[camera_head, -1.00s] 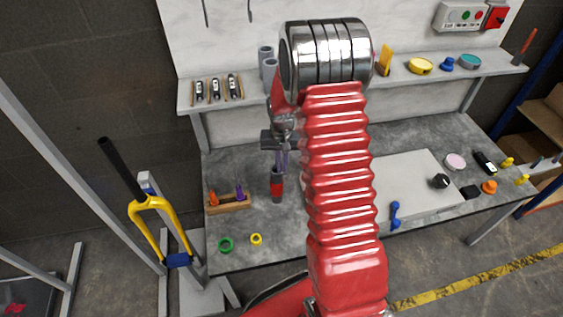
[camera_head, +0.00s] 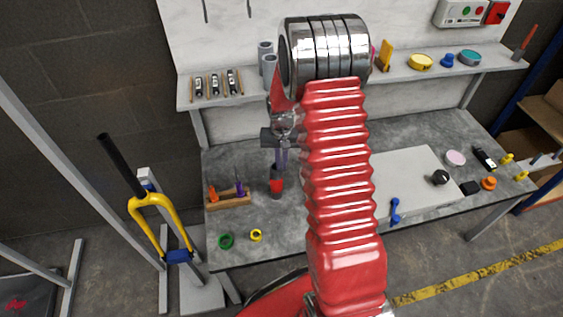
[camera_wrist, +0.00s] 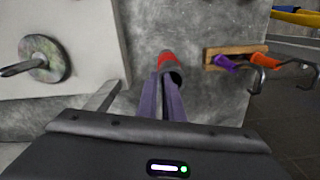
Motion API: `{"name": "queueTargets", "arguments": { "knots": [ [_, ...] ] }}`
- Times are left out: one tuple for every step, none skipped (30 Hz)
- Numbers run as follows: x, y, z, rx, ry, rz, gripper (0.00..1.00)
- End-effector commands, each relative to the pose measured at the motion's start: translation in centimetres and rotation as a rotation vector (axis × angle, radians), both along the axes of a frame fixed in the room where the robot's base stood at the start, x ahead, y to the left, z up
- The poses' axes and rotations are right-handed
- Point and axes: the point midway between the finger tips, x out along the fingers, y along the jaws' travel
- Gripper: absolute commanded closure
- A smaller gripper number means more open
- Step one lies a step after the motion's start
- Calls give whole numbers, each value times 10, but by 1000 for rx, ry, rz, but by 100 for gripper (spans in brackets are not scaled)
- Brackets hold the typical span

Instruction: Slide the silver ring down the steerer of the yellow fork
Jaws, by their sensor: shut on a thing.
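The yellow fork (camera_head: 175,214) stands upright at the left in the head view, held on a grey stand. Its black steerer (camera_head: 122,167) points up and leans left. My gripper (camera_head: 279,160) is over the bench, partly hidden by my red arm. In the wrist view its two purple-grey fingers (camera_wrist: 170,82) are closed at a red and dark grey cylinder (camera_wrist: 167,64), which also shows in the head view (camera_head: 276,183). I cannot make out a silver ring for sure in either view.
The grey bench (camera_head: 300,236) holds a wooden block (camera_head: 230,201) with orange and purple tools, a green ring (camera_head: 226,240), a yellow ring (camera_head: 256,235) and a white plate (camera_head: 415,170). A shelf (camera_head: 210,99) runs behind. Floor shows between fork and bench.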

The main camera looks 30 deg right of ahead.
Motion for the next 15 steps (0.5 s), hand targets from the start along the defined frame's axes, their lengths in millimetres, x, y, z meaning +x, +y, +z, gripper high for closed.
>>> {"name": "queueTargets", "arguments": {
  "knots": [
    [0, 0, 0, 0, 0, 0, 100],
    [0, 0, 0, 0, 0, 0, 100],
    [0, 0, 0, 0, 0, 0, 100],
    [0, 0, 0, 0, 0, 0, 100],
    [0, 0, 0, 0, 0, 0, 100],
    [0, 0, 0, 0, 0, 0, 100],
    [0, 0, 0, 0, 0, 0, 100],
    [0, 0, 0, 0, 0, 0, 91],
    [0, 0, 0, 0, 0, 0, 88],
    [0, 0, 0, 0, 0, 0, 86],
    [0, 0, 0, 0, 0, 0, 84],
    [0, 0, 0, 0, 0, 0, 81],
    [0, 0, 0, 0, 0, 0, 79],
    [0, 0, 0, 0, 0, 0, 77],
    [0, 0, 0, 0, 0, 0, 74]
  ]
}}
